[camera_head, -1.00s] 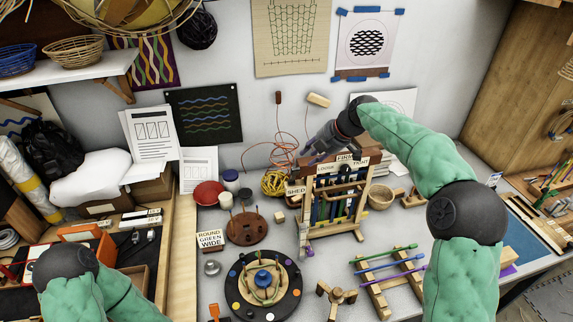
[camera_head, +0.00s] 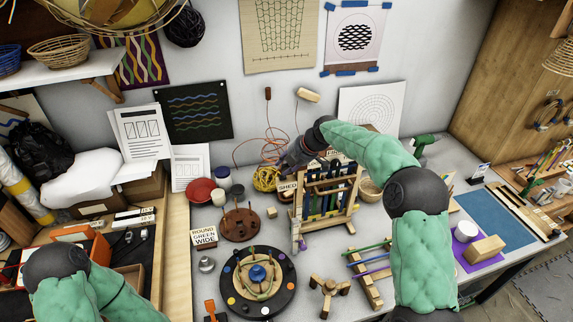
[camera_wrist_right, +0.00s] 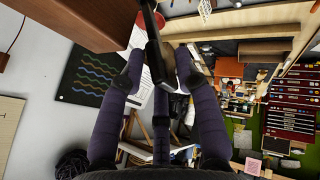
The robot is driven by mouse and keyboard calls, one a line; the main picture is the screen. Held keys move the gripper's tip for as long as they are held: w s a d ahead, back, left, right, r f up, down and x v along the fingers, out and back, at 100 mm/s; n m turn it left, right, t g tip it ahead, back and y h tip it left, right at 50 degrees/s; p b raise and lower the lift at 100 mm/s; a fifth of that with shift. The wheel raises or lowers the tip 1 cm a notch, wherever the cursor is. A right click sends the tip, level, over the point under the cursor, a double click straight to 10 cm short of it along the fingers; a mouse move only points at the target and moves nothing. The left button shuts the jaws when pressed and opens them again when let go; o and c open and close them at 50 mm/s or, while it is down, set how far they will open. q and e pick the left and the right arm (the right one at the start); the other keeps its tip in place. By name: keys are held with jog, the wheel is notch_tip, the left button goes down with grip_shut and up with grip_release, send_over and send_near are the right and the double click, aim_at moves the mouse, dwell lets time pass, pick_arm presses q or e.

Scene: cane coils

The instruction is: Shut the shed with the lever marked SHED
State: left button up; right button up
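The small wooden loom (camera_head: 325,194) stands on the table in the head view, with dark and coloured strips in its frame. The SHED sign (camera_head: 287,187) is at its left. My right gripper (camera_head: 289,161) is above and behind that sign, at the loom's top left. The lever is not clear in the head view. My left arm shows at lower left, its gripper out of view.
A yellow ball (camera_head: 266,178) and a red bowl (camera_head: 199,190) are left of the loom. A round board with pegs (camera_head: 257,282) is in front. A wooden rack with coloured rods (camera_head: 368,276) stands at front right. A brown wooden block (camera_wrist_right: 85,22) is close in the wrist view.

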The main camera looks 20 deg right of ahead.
grip_shut()
